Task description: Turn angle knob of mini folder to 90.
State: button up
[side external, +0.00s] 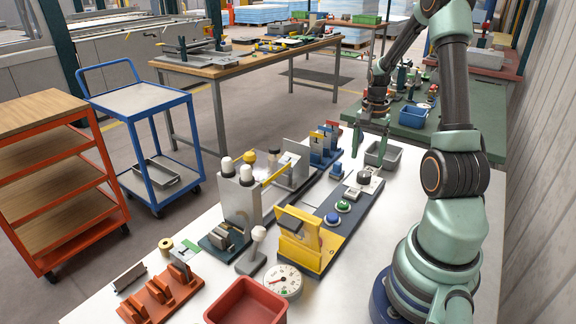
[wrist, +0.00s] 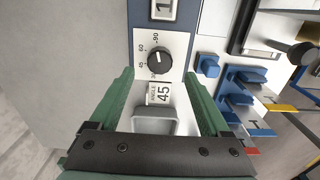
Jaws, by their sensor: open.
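The mini folder (side external: 318,232) is a dark base with a yellow and black bending part and coloured buttons. Its black angle knob (side external: 363,177) stands on a white plate. In the wrist view the angle knob (wrist: 160,60) has marks including 45, 60 and 90 around it; its exact pointer direction is too small to tell. My gripper (side external: 371,143) is above the folder's far end, apart from the knob. In the wrist view my gripper (wrist: 160,73) is open and empty, its green fingers either side of the knob's lower edge.
A grey tray (side external: 390,157) lies beyond the knob. Blue blocks with coloured flags (side external: 322,150) stand to its left. The panel bender (side external: 240,198) with white-topped posts, a round gauge (side external: 284,281) and a red tray (side external: 246,302) are on the near table.

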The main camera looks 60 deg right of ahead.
aim_at(364, 174)
notch_tip(364, 174, up, 6)
jog(key=shift+r, duration=0.2)
dwell(0.8)
